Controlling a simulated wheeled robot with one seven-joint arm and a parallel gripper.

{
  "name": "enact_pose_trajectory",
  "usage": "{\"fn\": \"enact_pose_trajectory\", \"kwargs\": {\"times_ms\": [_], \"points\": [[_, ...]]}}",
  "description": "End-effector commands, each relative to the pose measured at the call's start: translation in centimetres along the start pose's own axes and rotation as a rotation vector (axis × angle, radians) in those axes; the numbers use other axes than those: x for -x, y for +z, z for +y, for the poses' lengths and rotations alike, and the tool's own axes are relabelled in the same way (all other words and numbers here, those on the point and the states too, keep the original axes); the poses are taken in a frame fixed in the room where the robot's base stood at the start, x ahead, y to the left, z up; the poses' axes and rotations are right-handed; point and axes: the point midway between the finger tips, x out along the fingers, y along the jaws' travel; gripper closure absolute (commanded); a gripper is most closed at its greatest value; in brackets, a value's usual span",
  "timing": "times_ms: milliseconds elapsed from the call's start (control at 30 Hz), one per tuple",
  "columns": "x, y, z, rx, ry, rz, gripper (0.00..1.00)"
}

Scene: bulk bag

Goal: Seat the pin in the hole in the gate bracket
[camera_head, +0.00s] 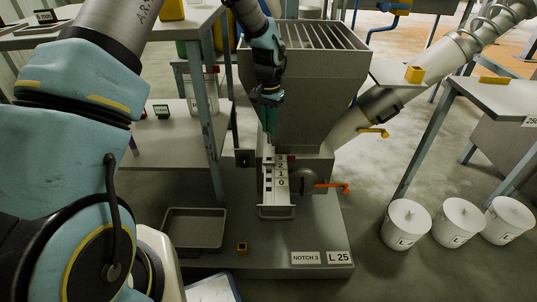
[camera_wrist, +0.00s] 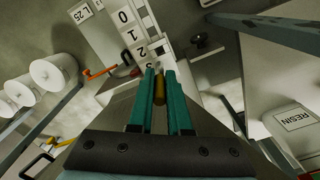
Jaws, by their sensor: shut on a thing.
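My gripper (camera_head: 270,140) points down in front of the hopper, over the far end of the numbered gate slide (camera_head: 278,206). In the wrist view its teal fingers (camera_wrist: 161,72) are shut on a brass-coloured pin (camera_wrist: 159,88). The gate slide also shows in the wrist view (camera_wrist: 107,26), with white number tiles running along it. The fingertips and pin tip are close to the numbered end by the gate bracket (camera_wrist: 160,52).
The grey hopper (camera_head: 312,85) stands right behind my gripper. An orange-handled lever (camera_head: 333,186) sticks out to the right of the slide. White buckets (camera_head: 406,222) stand at right.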

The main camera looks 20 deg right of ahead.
Motion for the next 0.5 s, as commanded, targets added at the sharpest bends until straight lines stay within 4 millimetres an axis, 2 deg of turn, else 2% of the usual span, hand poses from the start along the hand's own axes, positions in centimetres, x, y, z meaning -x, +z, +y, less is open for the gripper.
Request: {"fn": "enact_pose_trajectory", "kwargs": {"times_ms": [33, 200, 500], "points": [[-1.6, 0.1, 0.0, -0.001, 0.001, -0.004, 1.00], [-5.1, 0.1, 0.0, -0.001, 0.000, -0.002, 1.00], [-7.5, 0.0, 0.0, 0.000, 0.000, -0.001, 1.00]]}}
